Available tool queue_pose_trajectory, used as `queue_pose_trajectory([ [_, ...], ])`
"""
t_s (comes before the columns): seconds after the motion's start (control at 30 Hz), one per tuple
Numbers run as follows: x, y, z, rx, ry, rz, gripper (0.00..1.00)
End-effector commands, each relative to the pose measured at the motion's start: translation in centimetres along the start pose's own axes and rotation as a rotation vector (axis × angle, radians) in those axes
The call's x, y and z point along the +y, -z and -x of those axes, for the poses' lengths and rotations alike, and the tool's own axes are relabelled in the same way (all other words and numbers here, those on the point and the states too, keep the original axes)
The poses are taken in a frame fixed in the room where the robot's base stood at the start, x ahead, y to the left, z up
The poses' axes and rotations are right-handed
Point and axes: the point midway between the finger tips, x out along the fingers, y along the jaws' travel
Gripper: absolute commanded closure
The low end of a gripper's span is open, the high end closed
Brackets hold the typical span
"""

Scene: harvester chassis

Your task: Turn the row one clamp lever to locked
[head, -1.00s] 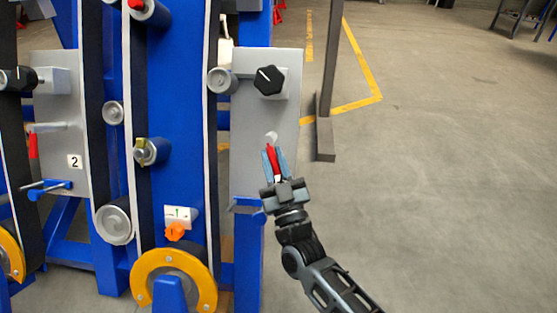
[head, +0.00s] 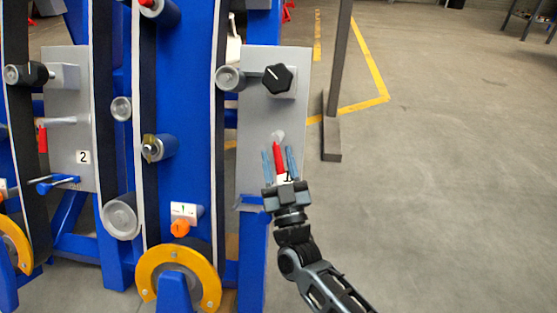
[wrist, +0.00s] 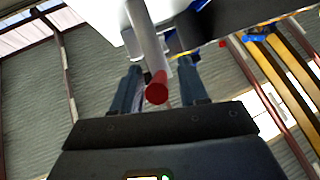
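The row one clamp lever (head: 278,156) has a red handle hanging down, tilted slightly, from a pale pivot on the grey plate (head: 257,125). A partly hidden label (head: 288,178) is behind my gripper. My gripper (head: 279,162) is open, with one blue-grey finger on each side of the red handle. In the wrist view, the red handle end (wrist: 157,88) sits between the fingertips (wrist: 160,85), with gaps on both sides.
A black knob (head: 278,78) and a roller (head: 230,78) are above the lever. A blue bracket (head: 250,204) is just below left. Another red lever (head: 42,138) is on the plate marked 2. A dark post (head: 336,90) stands right, with open floor beyond.

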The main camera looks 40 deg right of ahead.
Motion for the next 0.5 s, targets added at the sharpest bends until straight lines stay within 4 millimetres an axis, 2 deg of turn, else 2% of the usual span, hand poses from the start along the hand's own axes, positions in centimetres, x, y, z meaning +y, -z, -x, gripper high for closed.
queue_pose_trajectory([
  [0.27,0.1,0.1,0.1,0.002,-0.002,0.0,0.56],
  [0.37,0.1,0.1,0.9,0.001,-0.001,0.001,0.56],
  [0.5,0.1,0.1,3.1,-0.002,0.0,0.001,0.56],
])
